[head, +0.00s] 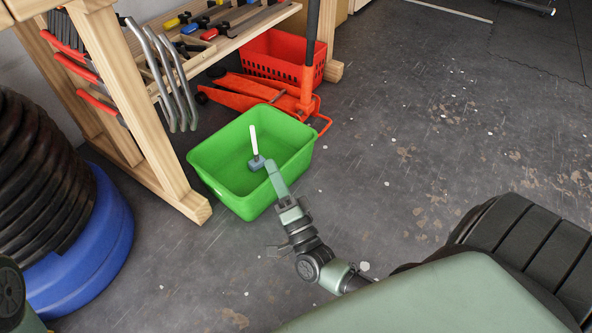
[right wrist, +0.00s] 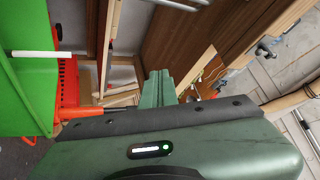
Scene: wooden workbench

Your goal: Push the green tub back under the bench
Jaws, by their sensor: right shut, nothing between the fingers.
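The green tub (head: 222,158) stands upright on the floor beside the bench's front leg, out in the open in front of the wooden bench (head: 130,90). A mallet with a white handle (head: 253,140) and a grey-blue head is inside it. My right gripper (head: 270,166) is shut and empty; in the head view its fingers overlap the tub's near right wall and rim. I cannot tell whether they touch it. In the right wrist view the tub (right wrist: 22,85) fills the left side, beside the shut fingers (right wrist: 157,88). My left gripper is not in view.
An orange floor jack (head: 258,92) and a red crate (head: 283,58) are behind the tub. Tools lie on the low shelf (head: 228,43). Clamps (head: 165,75) hang at the bench's end. The floor at right is clear.

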